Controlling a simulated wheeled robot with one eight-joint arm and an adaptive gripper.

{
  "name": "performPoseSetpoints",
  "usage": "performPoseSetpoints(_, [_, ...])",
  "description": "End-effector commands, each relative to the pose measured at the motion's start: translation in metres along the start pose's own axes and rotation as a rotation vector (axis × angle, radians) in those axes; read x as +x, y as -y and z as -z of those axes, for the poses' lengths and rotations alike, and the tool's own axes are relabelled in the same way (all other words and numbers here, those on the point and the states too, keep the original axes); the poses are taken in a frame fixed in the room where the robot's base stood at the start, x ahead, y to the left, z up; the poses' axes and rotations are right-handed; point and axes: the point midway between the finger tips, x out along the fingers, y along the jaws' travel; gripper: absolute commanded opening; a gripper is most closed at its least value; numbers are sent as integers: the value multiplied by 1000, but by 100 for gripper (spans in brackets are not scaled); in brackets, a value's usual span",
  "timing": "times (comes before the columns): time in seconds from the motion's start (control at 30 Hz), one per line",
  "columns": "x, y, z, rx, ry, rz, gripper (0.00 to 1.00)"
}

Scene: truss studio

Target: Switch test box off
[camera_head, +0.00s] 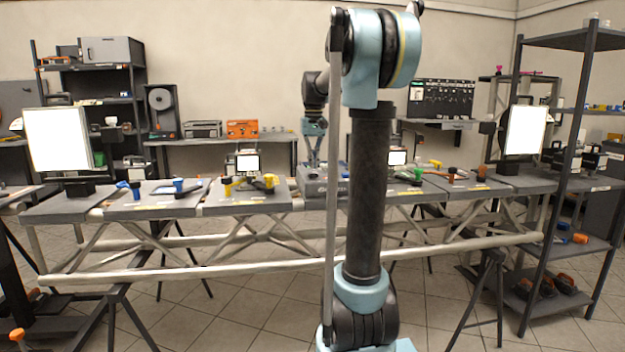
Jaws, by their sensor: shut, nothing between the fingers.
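A grey box (313,188), which looks like the test box, sits on the bench top at the middle, partly hidden behind my upright arm. My gripper (312,163) points down just above the box's top and is shut with nothing in it. Whether the fingertips touch the box cannot be told. The box's switch and its position are too small or hidden to make out.
The truss bench (245,205) holds mats with yellow, blue, green and orange-handled tools. Small lit screens (247,163) stand on either side of the box. Bright panel lights (58,139) stand at both ends. A shelf rack (570,160) stands at right.

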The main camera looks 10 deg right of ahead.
Motion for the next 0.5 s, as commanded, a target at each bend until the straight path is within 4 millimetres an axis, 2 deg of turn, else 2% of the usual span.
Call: performPoseSetpoints(0.5, [4,0,0,0,0,0,0])
